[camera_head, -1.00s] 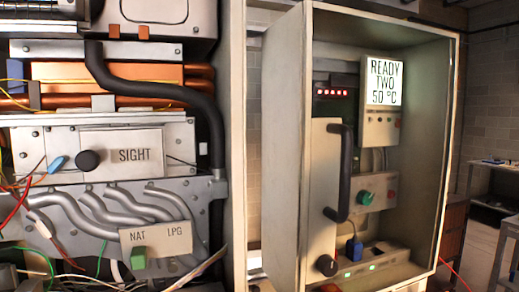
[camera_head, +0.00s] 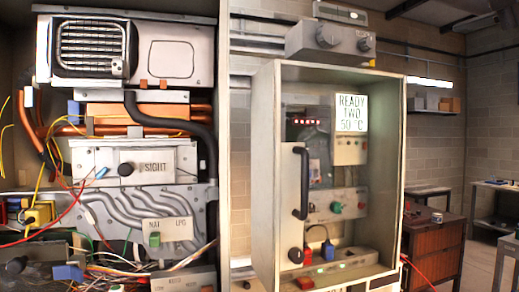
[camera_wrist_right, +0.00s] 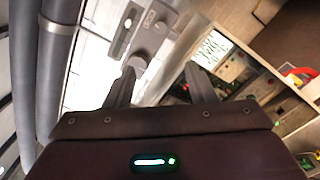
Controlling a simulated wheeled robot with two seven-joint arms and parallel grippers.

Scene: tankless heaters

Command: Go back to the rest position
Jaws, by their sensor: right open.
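My right gripper (camera_wrist_right: 162,88) shows in the right wrist view, with its two fingers apart and nothing between them. It is up near the open cabinet, whose lit display reading READY TWO 50 °C (camera_wrist_right: 211,50) lies beyond the right finger. Neither gripper shows in the head view. There the open heater (camera_head: 140,150) fills the left side, with a SIGHT panel and a NAT/LPG plate. The pale cabinet (camera_head: 398,180) with the same display (camera_head: 351,113) stands right of it, with a black door handle (camera_head: 301,183) inside.
A grey box with knobs (camera_head: 330,42) is above the cabinet. A brown wooden cabinet (camera_head: 435,250) and a metal table (camera_head: 505,222) stand at the right. Loose wires hang at the lower left. Large grey pipes (camera_wrist_right: 55,50) run along the left of the right wrist view.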

